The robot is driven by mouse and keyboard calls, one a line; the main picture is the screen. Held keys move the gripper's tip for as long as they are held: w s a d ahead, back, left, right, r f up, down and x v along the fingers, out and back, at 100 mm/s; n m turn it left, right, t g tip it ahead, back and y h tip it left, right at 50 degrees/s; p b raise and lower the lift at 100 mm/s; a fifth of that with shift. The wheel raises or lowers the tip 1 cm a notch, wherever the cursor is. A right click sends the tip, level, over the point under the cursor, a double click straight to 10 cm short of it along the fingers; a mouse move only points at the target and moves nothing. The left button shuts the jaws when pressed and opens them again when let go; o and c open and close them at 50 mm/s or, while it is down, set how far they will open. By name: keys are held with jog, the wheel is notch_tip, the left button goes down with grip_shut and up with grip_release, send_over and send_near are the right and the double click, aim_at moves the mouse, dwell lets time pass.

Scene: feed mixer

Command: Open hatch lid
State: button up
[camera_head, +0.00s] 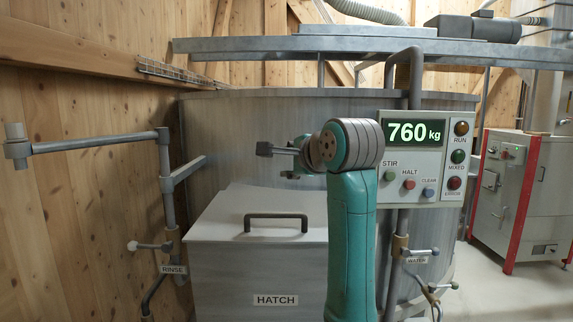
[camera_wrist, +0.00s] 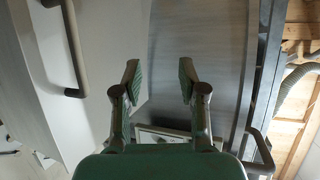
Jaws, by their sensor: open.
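The hatch lid (camera_head: 240,216) is a pale sloping panel on top of the box labelled HATCH, in front of the large grey mixer drum. It lies closed, and a dark bar handle (camera_head: 276,217) stands on it. My gripper (camera_head: 262,149) is above and behind the handle, apart from it, partly hidden by my teal arm. In the wrist view my gripper (camera_wrist: 158,80) has its two fingers spread with nothing between them. There the handle (camera_wrist: 74,50) shows at the upper left on the lid (camera_wrist: 110,60), to the left of the fingers.
A control panel (camera_head: 426,158) reading 760 kg stands right of my arm. A rinse pipe (camera_head: 95,142) with a valve juts out at the left. A metal beam (camera_head: 250,46) crosses above the drum. A red-framed cabinet (camera_head: 505,195) stands far right, with bare floor before it.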

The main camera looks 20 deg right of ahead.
jog(key=shift+r+v, duration=0.2)
jog(key=shift+v, duration=0.9)
jog(key=shift+r+v, duration=0.15)
jog(key=shift+v, duration=0.95)
jog(key=shift+w, duration=0.1)
